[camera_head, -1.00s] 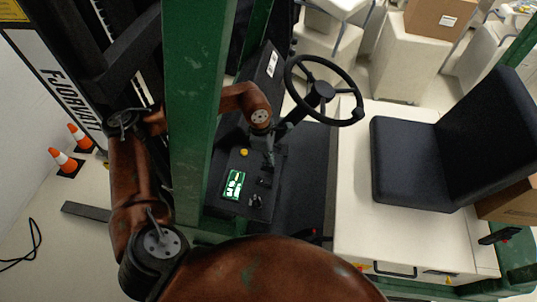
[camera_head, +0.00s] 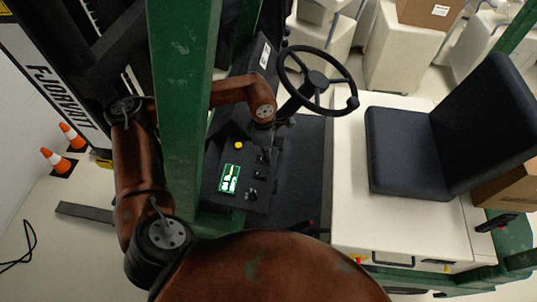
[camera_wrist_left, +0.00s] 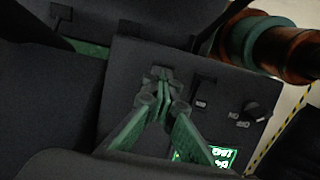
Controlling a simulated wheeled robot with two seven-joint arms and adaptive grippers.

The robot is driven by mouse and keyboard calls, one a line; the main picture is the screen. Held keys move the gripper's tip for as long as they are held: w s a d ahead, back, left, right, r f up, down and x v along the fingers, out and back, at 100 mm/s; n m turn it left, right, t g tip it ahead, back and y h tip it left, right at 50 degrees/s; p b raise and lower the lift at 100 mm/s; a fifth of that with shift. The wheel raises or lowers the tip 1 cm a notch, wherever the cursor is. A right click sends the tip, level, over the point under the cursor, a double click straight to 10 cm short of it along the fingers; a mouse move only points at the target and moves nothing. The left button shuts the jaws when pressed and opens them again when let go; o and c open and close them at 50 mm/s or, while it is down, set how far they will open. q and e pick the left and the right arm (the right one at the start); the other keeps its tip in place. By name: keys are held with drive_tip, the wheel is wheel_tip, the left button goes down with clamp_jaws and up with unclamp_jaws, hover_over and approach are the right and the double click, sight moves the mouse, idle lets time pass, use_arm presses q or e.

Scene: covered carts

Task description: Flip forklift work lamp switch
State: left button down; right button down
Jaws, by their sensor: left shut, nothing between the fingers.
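The forklift's dark control panel (camera_head: 240,202) carries a column of controls beside a lit green display (camera_head: 229,179). In the left wrist view a rocker switch (camera_wrist_left: 203,93) and a round knob (camera_wrist_left: 257,113) show clear of the fingers. Another small switch (camera_wrist_left: 161,72) sits right at my fingertips; whether they touch it I cannot tell. Its label is not readable. My left gripper (camera_wrist_left: 162,84) is shut and empty, pointing at the panel. In the head view, the left gripper (camera_head: 265,150) is small and dark over the panel's upper right part. My right gripper is not in view.
A green upright post (camera_head: 178,130) stands in front of my left arm, which reaches around it. The steering wheel (camera_head: 318,81) is just above and right of the gripper. The black seat (camera_head: 405,150) is farther right. Orange cones (camera_head: 58,160) stand at left.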

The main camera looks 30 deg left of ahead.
sight(261, 157)
use_arm(q)
drive_tip(key=shift+s+a+f, duration=0.2)
drive_tip(key=shift+s+a, duration=0.05)
drive_tip(key=shift+a, duration=0.3)
drive_tip(key=shift+s+a, duration=0.15)
drive_tip(key=shift+a, duration=0.15)
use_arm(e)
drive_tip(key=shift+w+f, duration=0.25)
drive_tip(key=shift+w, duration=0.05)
use_arm(q)
drive_tip(key=shift+r, duration=0.1)
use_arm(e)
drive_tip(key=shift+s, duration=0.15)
